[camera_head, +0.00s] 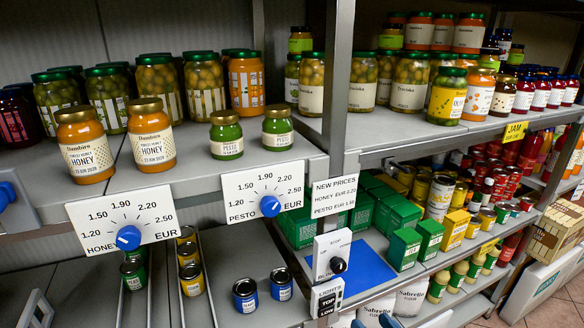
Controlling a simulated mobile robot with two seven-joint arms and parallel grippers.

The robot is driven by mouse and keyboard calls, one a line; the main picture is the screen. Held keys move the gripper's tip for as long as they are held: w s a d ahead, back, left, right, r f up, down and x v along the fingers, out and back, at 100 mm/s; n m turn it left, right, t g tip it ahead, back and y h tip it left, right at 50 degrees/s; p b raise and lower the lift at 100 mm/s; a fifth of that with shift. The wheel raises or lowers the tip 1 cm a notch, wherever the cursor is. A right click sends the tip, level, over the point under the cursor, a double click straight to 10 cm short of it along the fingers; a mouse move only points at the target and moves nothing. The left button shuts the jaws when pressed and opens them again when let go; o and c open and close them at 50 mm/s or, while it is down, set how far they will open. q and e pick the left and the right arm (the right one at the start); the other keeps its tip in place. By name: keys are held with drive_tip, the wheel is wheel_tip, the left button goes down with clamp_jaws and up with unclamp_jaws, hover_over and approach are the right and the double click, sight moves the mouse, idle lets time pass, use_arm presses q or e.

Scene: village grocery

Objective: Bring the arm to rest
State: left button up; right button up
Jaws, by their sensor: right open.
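My right gripper (373,321) shows only in part, at the bottom edge of the head view, right of centre. Its blue tips stand apart, with nothing seen between them. It is low, in front of the lower shelf and below the blue mat (352,268). The rest of my right arm is out of the picture.
Honey jars (152,135) and pesto jars (226,135) stand near the upper shelf's front edge. Dial cards for honey (128,213) and pesto (262,191) hang below. A switch box (331,257) is on the post.

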drive_tip(key=s+f+m+g+h+p, duration=0.15)
drive_tip(key=f+g, duration=0.25)
drive_tip(key=f, duration=0.7)
drive_tip(key=s+f+m+g+p, duration=0.2)
drive_tip(key=f+g+p, duration=0.1)
drive_tip(key=f, duration=0.8)
drive_tip(key=s+a+f+g+p, duration=0.2)
drive_tip(key=s+a+f+g, duration=0.1)
drive_tip(key=s+f, duration=0.4)
drive_tip(key=s+a+f+m+g+p, duration=0.1)
drive_tip(key=s+a+f+g+p, duration=0.2)
drive_tip(key=s, duration=1.1)
wheel_tip(320, 180, down, 4)
drive_tip(key=g, duration=0.3)
drive_tip(key=shift+s+r+g, duration=0.15)
drive_tip(key=shift+s+g, duration=0.15)
drive_tip(key=shift+a+m, duration=0.1)
drive_tip(key=shift+m, duration=0.15)
